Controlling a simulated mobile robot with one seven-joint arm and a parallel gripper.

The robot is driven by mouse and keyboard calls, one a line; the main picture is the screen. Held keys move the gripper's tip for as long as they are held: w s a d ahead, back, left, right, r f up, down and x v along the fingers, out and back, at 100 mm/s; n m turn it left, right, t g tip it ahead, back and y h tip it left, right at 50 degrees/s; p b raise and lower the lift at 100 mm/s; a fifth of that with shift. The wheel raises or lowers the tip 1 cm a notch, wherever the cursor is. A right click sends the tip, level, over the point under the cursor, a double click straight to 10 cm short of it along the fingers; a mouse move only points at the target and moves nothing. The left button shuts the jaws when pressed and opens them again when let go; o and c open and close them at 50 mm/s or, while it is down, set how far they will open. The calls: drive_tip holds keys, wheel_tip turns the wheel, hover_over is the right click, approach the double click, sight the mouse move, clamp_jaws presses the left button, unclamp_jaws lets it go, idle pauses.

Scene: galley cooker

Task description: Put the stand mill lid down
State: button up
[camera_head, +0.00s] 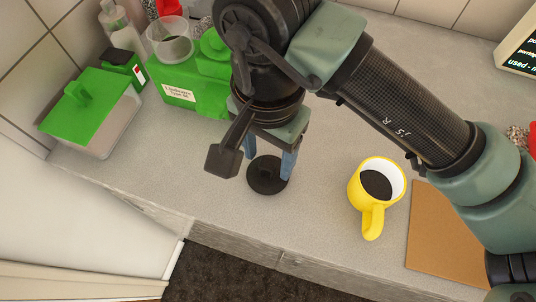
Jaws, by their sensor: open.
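A black round lid with a small knob (266,184) appears to lie flat on the grey counter near its front edge. My gripper (269,160) points down just above it, its two blue fingers apart on either side of the lid's far part. The fingers look open, and I cannot tell whether they touch the lid. A green machine with a white label (184,90), which may be the stand mill, stands behind to the left, partly hidden by my arm. A clear cup (171,41) is at its top.
A yellow mug (366,202) with dark contents stands right of the lid. A brown board (444,240) lies at the right. A green-lidded container (90,108) and bottles (124,36) stand at the left. Counter between lid and mug is clear.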

sight(267, 162)
wheel_tip(267, 162, up, 10)
idle(0.3)
drive_tip(key=shift+a+r, duration=0.1)
drive_tip(key=shift+r, duration=0.05)
